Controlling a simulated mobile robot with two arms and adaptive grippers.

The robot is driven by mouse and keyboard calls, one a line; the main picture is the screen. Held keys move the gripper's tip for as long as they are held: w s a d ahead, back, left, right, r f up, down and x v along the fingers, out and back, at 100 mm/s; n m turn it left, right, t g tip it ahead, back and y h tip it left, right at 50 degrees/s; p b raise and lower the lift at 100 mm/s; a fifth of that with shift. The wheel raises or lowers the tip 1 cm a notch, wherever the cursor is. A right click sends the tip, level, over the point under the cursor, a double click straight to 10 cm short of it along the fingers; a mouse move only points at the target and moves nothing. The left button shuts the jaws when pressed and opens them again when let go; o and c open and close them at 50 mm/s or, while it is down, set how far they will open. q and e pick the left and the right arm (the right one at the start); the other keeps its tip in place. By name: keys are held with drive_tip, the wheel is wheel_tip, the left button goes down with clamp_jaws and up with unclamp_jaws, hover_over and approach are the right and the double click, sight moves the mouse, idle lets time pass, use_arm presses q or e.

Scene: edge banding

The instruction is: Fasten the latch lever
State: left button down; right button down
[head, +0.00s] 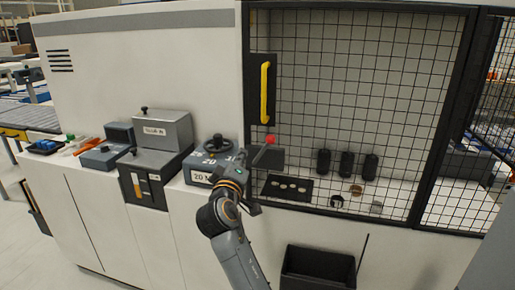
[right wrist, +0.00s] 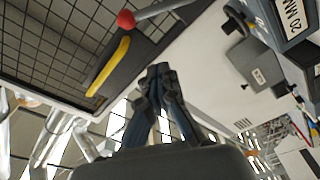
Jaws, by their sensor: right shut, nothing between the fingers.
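The latch lever (head: 269,140) has a red ball knob on a thin rod and sits on a dark plate at the lower left of the mesh door. In the right wrist view the lever's red knob (right wrist: 125,19) and its pale rod show at the top, beyond the fingertips. My right gripper (head: 242,160) is just left of the lever in the head view, and partly hidden by its own arm. In the right wrist view its fingers (right wrist: 160,72) are together and empty, apart from the knob. My left gripper is not in view.
The mesh door (head: 355,95) has a yellow handle (head: 265,93) above the lever. A dial unit with a black handwheel (head: 218,144) stands close to the left of my right gripper. A grey box (head: 163,130) is further left. A black bin (head: 317,268) is below.

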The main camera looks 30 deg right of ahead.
sight(263, 149)
drive_tip(key=shift+w, duration=0.1)
drive_tip(key=f+p+x, duration=0.1)
drive_tip(key=p+x, duration=0.3)
drive_tip(key=x, duration=0.6)
drive_tip(key=s, duration=0.1)
drive_tip(key=s+d+p, duration=0.1)
drive_tip(key=s+f+p, duration=0.1)
drive_tip(key=shift+s+d, duration=0.1)
drive_tip(key=shift+d, duration=0.25)
drive_tip(key=shift+f, duration=0.1)
